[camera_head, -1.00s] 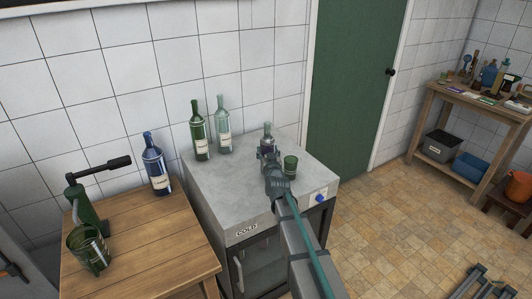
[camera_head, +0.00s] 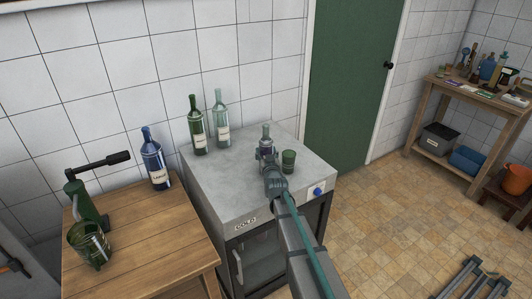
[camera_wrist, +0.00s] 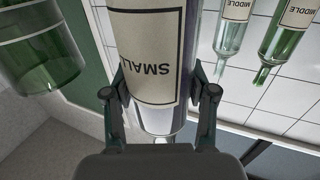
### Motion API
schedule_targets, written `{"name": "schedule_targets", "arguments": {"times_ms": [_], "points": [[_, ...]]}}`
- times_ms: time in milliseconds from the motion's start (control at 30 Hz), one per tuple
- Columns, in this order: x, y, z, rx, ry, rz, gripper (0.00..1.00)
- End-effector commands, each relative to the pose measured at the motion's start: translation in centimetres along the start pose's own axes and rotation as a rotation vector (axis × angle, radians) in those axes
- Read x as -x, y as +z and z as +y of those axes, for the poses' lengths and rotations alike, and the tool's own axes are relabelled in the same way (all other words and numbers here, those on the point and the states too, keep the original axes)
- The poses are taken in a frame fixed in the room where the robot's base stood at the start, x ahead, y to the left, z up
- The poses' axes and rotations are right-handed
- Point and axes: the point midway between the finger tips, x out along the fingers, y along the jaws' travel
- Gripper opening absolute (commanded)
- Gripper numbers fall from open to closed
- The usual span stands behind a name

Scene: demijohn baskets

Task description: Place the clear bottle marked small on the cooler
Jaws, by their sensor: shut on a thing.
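The clear bottle marked small (camera_wrist: 150,60) is between the fingers of my gripper (camera_wrist: 160,100) in the wrist view, its label reading SMALL. In the head view the same bottle (camera_head: 266,136) shows upright over the grey top of the cooler (camera_head: 215,189), with my gripper (camera_head: 266,156) shut on it from the front. The arm hides the bottle's base, so I cannot tell whether it touches the cooler top.
A green cup (camera_head: 288,161) stands close to the right of my gripper. A green bottle (camera_head: 197,128) and a taller clear bottle (camera_head: 221,120) stand at the cooler's back left. A blue bottle (camera_head: 153,162) stands on the wooden table (camera_head: 150,240). The cooler's front left top is clear.

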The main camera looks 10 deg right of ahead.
Motion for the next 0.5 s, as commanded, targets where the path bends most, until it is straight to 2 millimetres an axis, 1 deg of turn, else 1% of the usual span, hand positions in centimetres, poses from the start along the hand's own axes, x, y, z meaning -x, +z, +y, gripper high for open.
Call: {"name": "schedule_targets", "arguments": {"times_ms": [100, 133, 200, 267, 500], "points": [[0.00, 0.16, 0.01, 0.000, 0.000, 0.004, 0.00], [0.00, 0.21, 0.00, 0.000, 0.000, 0.000, 0.62], [0.00, 0.20, 0.00, 0.000, 0.000, -0.001, 0.73], [0.00, 0.19, 0.00, 0.000, 0.000, -0.001, 0.82], [0.00, 0.19, 0.00, 0.000, 0.000, -0.001, 0.82]]}}
